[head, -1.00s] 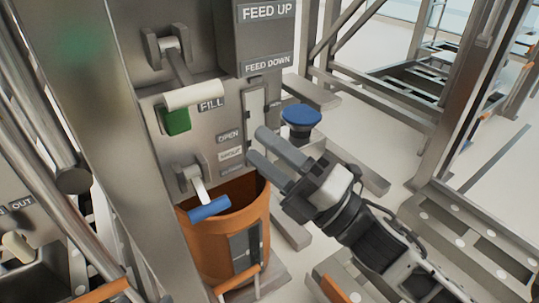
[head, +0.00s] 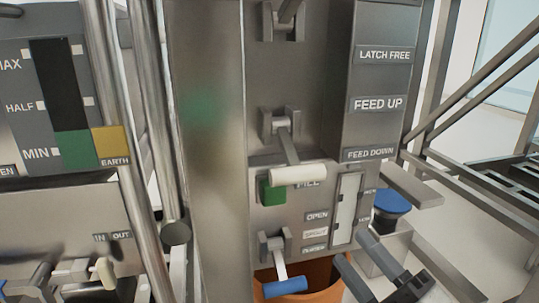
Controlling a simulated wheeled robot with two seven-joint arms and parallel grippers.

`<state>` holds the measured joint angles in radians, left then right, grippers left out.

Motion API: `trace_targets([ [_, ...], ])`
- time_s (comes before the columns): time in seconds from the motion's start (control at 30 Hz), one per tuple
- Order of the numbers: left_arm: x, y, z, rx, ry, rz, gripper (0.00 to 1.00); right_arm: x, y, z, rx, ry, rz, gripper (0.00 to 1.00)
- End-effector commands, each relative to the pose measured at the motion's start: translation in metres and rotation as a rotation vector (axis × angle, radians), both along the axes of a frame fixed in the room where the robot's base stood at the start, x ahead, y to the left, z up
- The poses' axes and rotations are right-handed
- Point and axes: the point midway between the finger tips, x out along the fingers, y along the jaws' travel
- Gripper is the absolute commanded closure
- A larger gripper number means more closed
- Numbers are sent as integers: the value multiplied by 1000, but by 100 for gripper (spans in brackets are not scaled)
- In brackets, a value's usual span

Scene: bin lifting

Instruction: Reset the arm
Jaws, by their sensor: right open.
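My right gripper (head: 355,249) is at the bottom right of the head view. Its two dark fingers are apart and nothing shows between them. They point up and left, in front of the grey machine panel's lower right edge. The gripper is close to the orange bin (head: 322,270), which stands under the panel, but I cannot tell whether they touch. The rest of the right arm is mostly cut off by the frame's lower edge. My left gripper is not in view.
The machine panel (head: 330,100) carries a white-handled lever (head: 298,174) and a blue-handled lever (head: 285,288). A blue round knob (head: 392,202) stands right of the panel. Metal posts (head: 133,120) and a level gauge (head: 60,95) are at left. Frame bars fill the right.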

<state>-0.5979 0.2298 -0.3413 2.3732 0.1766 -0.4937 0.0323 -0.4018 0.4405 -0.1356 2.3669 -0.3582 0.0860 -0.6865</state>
Motion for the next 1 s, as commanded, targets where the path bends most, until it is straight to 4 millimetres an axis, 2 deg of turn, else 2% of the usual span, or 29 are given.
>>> trace_targets([
  [0.07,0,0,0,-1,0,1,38,-1,6,-38,286,285,24,51],
  [0.17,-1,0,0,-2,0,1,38,-14,25,-93,700,691,50,51],
  [0.2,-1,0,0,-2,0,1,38,-23,36,-112,851,840,54,51],
  [0.33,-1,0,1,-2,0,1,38,-64,79,-160,1276,1279,46,51],
  [0.37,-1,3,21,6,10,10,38,-60,73,-137,1259,1262,27,51],
  [0.4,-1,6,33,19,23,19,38,-59,69,-125,1247,1254,7,51],
  [0.7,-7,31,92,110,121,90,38,-64,42,-65,1215,1274,-163,51],
  [0.83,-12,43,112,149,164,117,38,-69,31,-45,1201,1286,-234,51],
  [1.0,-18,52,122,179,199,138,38,-75,21,-35,1189,1296,-289,51],
])
